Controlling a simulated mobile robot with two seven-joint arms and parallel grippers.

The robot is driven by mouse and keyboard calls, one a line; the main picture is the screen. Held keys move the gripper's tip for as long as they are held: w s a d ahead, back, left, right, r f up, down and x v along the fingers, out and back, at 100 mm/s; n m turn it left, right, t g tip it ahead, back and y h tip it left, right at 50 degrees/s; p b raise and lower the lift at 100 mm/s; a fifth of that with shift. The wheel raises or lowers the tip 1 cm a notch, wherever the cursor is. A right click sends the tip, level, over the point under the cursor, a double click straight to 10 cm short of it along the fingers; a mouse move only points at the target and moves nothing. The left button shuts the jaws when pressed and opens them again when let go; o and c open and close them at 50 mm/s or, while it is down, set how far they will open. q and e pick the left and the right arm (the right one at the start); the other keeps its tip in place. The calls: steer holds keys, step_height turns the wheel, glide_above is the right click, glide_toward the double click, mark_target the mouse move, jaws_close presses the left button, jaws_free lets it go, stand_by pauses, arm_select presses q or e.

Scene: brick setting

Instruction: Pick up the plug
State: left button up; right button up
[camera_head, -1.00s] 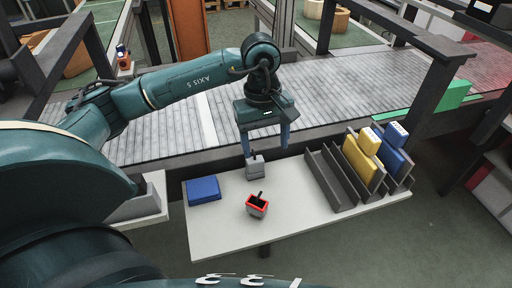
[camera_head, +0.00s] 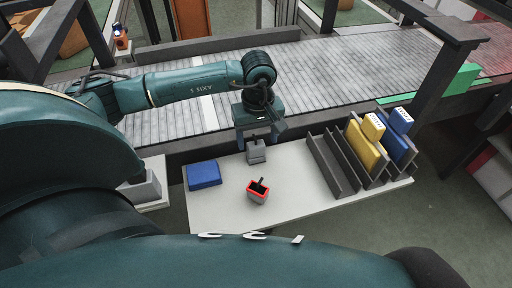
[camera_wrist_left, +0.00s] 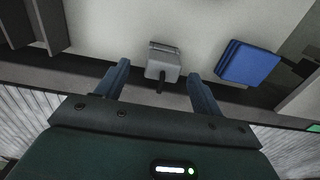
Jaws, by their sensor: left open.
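The plug appears to be the grey block with a dark stub (camera_head: 256,152), standing on the white table (camera_head: 225,211) near its far edge. The left wrist view shows it as a light grey block (camera_wrist_left: 163,62) with a dark stub toward me. My left gripper (camera_head: 259,138) is open at the block's far side. In the wrist view its two blue fingers (camera_wrist_left: 159,72) lie to either side of the block, with gaps and no visible contact. My right gripper is not in view.
A blue box (camera_head: 203,174) lies left of the block. A red-rimmed container (camera_head: 258,190) with a dark item stands nearer me. A dark slotted rack (camera_head: 332,166) with yellow and blue pieces is at right. A conveyor (camera_head: 300,78) runs behind the table.

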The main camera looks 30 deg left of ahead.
mark_target(256, 144)
arm_select(q)
steer(key=shift+s+a+f, duration=0.1)
steer(key=shift+a+f, duration=0.05)
steer(key=shift+f, duration=1.65)
steer(key=c, duration=1.1)
